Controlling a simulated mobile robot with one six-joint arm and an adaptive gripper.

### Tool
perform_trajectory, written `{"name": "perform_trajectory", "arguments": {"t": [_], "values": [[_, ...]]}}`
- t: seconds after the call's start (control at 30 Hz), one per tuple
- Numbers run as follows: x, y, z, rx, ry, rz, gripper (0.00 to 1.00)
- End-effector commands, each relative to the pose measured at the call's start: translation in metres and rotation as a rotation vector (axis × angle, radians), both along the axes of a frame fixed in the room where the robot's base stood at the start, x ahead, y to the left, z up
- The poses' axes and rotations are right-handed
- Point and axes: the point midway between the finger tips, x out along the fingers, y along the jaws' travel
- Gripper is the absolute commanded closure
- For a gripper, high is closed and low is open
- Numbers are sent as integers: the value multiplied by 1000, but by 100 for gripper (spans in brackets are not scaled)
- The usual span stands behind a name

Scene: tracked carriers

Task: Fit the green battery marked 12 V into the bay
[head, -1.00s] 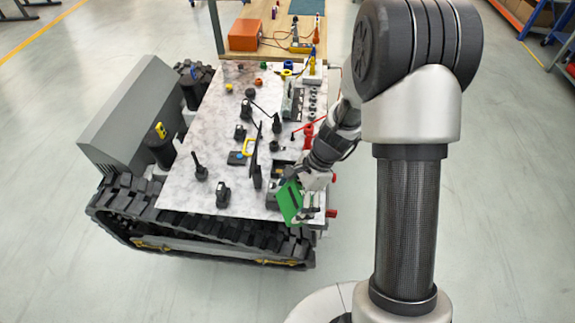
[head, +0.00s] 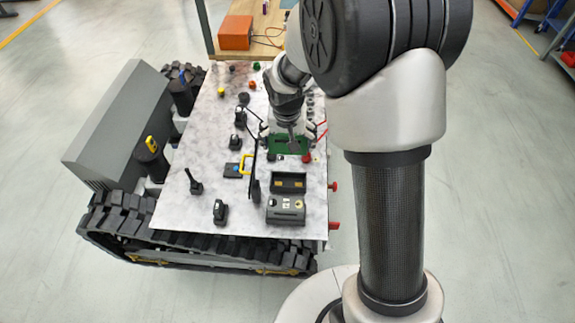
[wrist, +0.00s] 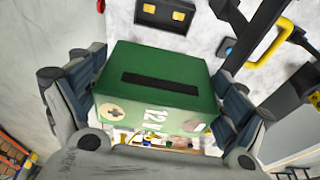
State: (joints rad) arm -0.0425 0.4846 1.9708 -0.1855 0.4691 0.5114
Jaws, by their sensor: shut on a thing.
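My gripper (head: 290,143) is shut on the green battery (head: 283,148), over the deck of the tracked carrier. In the wrist view the battery (wrist: 150,78) sits between the two finger pads, with a dark strip on its top face. White lettering beginning "12" runs along its lower face, next to round terminals. The black bay (head: 288,183) stands on the deck, nearer the front edge than the battery and apart from it. It looks open and empty. In the wrist view a dark recess with two yellowish contacts (wrist: 165,12), apparently the bay, shows beyond the battery.
A black box (head: 286,208) adjoins the bay's near side. A thin upright black panel (head: 254,170) and a yellow handle (head: 246,163) stand left of it. Red knobs (head: 334,225) stick out at the deck's right edge. Several small black fixtures stand on the left deck.

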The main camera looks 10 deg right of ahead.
Motion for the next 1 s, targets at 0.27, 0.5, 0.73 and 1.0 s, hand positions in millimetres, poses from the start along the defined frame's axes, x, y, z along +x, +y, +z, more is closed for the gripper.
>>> {"name": "perform_trajectory", "arguments": {"t": [0.27,0.5,0.73,1.0], "values": [[0,0,-60,1,1,2,76],[0,0,-114,2,2,0,76],[1,0,-145,1,-3,0,76],[1,0,-158,1,-3,0,76]]}}
